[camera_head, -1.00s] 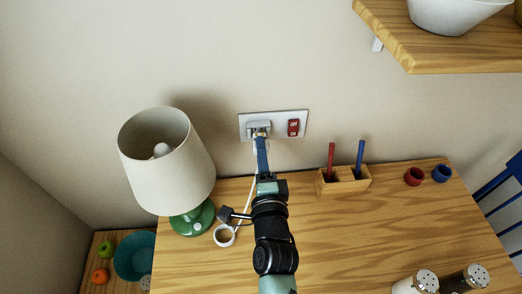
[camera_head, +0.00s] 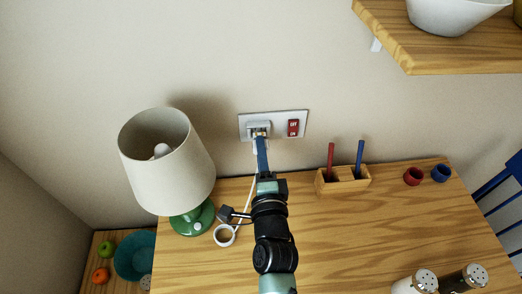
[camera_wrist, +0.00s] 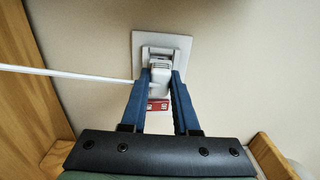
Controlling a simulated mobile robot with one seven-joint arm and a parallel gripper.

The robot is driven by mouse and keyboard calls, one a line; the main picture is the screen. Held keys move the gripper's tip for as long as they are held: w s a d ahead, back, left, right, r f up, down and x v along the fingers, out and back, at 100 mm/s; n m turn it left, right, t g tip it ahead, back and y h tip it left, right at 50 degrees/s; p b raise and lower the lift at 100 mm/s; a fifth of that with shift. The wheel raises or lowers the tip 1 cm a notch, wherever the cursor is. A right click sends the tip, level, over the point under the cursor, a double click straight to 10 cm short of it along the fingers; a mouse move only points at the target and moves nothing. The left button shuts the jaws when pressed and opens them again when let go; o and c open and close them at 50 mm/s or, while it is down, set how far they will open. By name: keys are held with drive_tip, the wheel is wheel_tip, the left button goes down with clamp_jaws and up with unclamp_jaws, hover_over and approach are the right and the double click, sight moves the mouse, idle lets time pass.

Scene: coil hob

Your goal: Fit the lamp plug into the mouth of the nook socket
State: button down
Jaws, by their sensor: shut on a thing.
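My gripper (camera_head: 261,142) reaches up to the wall and is shut on the white lamp plug (camera_wrist: 160,76), between its two blue fingers. The plug is at the nook socket (camera_wrist: 146,52), on the white wall plate (camera_head: 284,117). In the wrist view it overlaps the socket's mouth, so I cannot tell whether it is in or just in front. A white cord (camera_wrist: 70,74) runs left from the plug. The green-based lamp (camera_head: 168,165) with its cream shade stands on the table to the left.
A red switch (camera_head: 293,128) sits on the plate right of the socket. A dark plug (camera_head: 226,213) and white ring (camera_head: 224,236) lie beside my arm. A wooden pen holder (camera_head: 343,181) stands to the right. A shelf (camera_head: 450,55) juts out at upper right.

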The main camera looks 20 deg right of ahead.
drive_tip(key=shift+w, duration=0.25)
drive_tip(key=shift+w+d, duration=0.1)
drive_tip(key=shift+w, duration=0.2)
drive_tip(key=shift+w+d+r, duration=0.1)
drive_tip(key=shift+w+d, duration=0.05)
drive_tip(key=shift+w, duration=0.35)
drive_tip(key=c, duration=0.6)
unclamp_jaws()
drive_tip(key=shift+w, duration=0.1)
drive_tip(key=b+v, duration=0.1)
drive_tip(key=v, duration=1.2)
drive_tip(key=shift+b, duration=0.4)
